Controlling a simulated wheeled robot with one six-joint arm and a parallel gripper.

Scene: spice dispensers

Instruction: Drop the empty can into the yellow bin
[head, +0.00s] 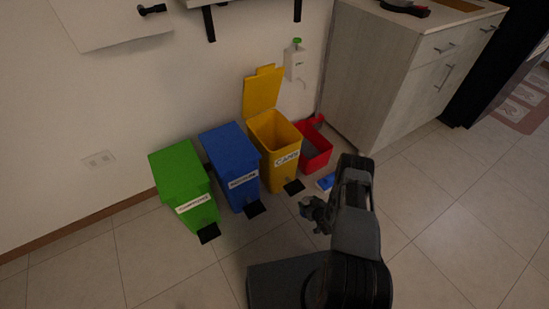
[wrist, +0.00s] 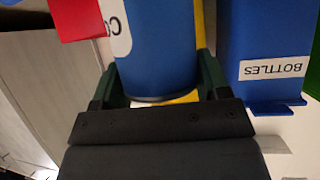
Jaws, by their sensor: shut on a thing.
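In the head view the yellow bin (head: 281,165), labelled CANS, stands by the wall with its lid (head: 262,93) raised. In the wrist view a blue can (wrist: 155,45) with a white label sits between the two dark green fingers of my gripper (wrist: 158,75), which is shut on it. Strips of the yellow bin (wrist: 199,25) show behind the can. In the head view my gripper (head: 314,209) is in front of the bin and a little to its right.
A blue bin (head: 232,165) and a green bin (head: 184,186) stand closed to the left. The blue one's BOTTLES label (wrist: 273,69) is upside down in the wrist view. A red container (head: 315,150) is right of the yellow bin, with a small blue-and-white thing (head: 326,181) nearby.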

